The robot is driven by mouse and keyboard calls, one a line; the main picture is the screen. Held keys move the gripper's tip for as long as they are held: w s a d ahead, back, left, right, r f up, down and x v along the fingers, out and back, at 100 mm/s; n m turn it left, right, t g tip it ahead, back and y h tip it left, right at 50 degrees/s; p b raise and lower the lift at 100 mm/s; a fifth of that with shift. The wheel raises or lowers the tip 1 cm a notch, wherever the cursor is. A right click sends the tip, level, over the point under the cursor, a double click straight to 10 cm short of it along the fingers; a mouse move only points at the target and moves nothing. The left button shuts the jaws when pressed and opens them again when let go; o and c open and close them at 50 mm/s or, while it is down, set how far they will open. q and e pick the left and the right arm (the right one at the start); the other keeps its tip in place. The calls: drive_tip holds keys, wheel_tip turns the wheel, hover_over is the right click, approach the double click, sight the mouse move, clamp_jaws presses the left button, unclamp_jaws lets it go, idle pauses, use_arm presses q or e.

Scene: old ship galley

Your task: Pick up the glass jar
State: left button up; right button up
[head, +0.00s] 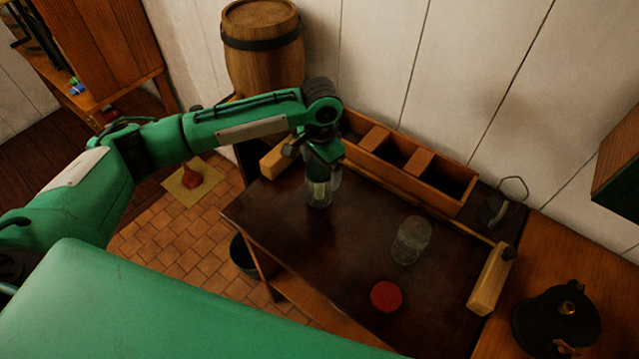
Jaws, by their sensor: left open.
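A clear glass vessel (318,196) stands upright on the dark tabletop (340,250) near its left side. My left gripper (322,178) points down over this vessel, open, with its fingers at the upper part. The gripper hides the rim, and I cannot tell whether the fingers touch the glass. A second clear glass vessel (411,240) stands farther right on the same tabletop, apart from the gripper. A round red lid-like disc (386,296) lies in front of it. I cannot tell for certain which vessel is the jar. My right gripper is not in view.
A wooden compartment box (432,186) runs along the back edge. A wooden block (490,280) stands at the right end and another (279,160) at the left. A dark kettle (556,318) is at lower right. A barrel (262,48) stands behind. The tabletop between the vessels is clear.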

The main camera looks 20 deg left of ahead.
use_arm(q)
drive_tip(key=shift+f, duration=0.2)
wheel_tip(320, 180, down, 4)
drive_tip(key=shift+a+r+p, duration=0.15)
drive_tip(key=shift+p, duration=0.8)
drive_tip(key=shift+f, duration=0.6)
drive_tip(key=c, duration=1.2)
drive_tip(key=shift+c, duration=0.2)
drive_tip(key=shift+r, duration=0.1)
wheel_tip(320, 180, up, 20)
drive_tip(key=b, duration=0.3)
drive_tip(key=shift+b, duration=0.35)
